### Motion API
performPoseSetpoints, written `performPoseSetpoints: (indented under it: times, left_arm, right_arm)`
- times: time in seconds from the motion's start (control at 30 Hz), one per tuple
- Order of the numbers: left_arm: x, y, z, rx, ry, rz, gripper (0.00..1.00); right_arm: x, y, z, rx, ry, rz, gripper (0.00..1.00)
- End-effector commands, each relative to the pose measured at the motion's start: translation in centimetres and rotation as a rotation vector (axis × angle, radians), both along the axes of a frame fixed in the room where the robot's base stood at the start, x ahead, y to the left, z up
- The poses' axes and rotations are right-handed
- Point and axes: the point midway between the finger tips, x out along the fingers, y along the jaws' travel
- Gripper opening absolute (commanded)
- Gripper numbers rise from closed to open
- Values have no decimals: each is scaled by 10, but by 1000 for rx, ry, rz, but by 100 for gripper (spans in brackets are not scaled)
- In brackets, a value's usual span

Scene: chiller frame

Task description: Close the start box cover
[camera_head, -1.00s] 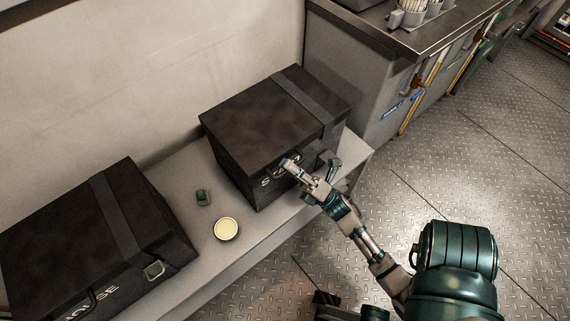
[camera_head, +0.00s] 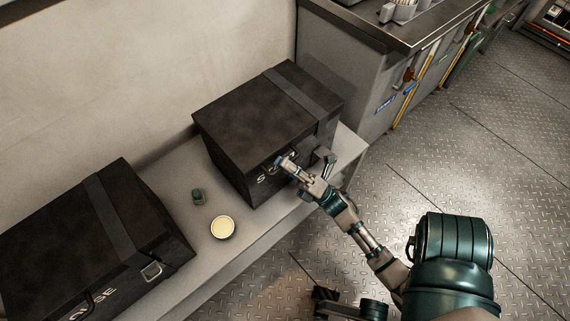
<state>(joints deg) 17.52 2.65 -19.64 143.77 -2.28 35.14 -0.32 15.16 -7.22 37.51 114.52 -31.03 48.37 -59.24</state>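A black box (camera_head: 262,125) with a strap over its lid sits on the grey bench at the centre. Its lid looks down flat, with no gap visible at the edge. White lettering on its front starts with "S"; the rest is hidden behind my gripper. My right gripper (camera_head: 305,164) is at the box's front face by the handle, with its fingers spread apart and nothing seen between them. I cannot tell whether it touches the box. A second black box (camera_head: 75,240), lettered with an ending "USE", stands at the left with its lid down.
A small dark green item (camera_head: 198,197) and a round pale-topped tin (camera_head: 223,227) stand on the bench (camera_head: 255,235) between the boxes. A metal counter (camera_head: 385,30) stands at the back right. The metal floor (camera_head: 480,150) at the right is clear.

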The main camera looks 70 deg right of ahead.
Motion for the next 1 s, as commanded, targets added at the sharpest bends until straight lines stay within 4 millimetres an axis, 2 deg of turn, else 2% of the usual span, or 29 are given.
performPoseSetpoints:
  times: [0.17,0.5,0.7,1.0]
  left_arm:
    - [0,0,0,0,0,0,0]
    - [0,0,0,0,0,0,0]
    - [0,0,0,0,0,0,0]
    - [2,0,-1,0,2,0,0]
  right_arm:
    - [-20,0,-20,5,7,-2,23]
    - [-74,1,-68,3,6,-1,23]
    - [-87,1,-80,3,5,0,23]
    - [-89,1,-81,2,4,0,23]
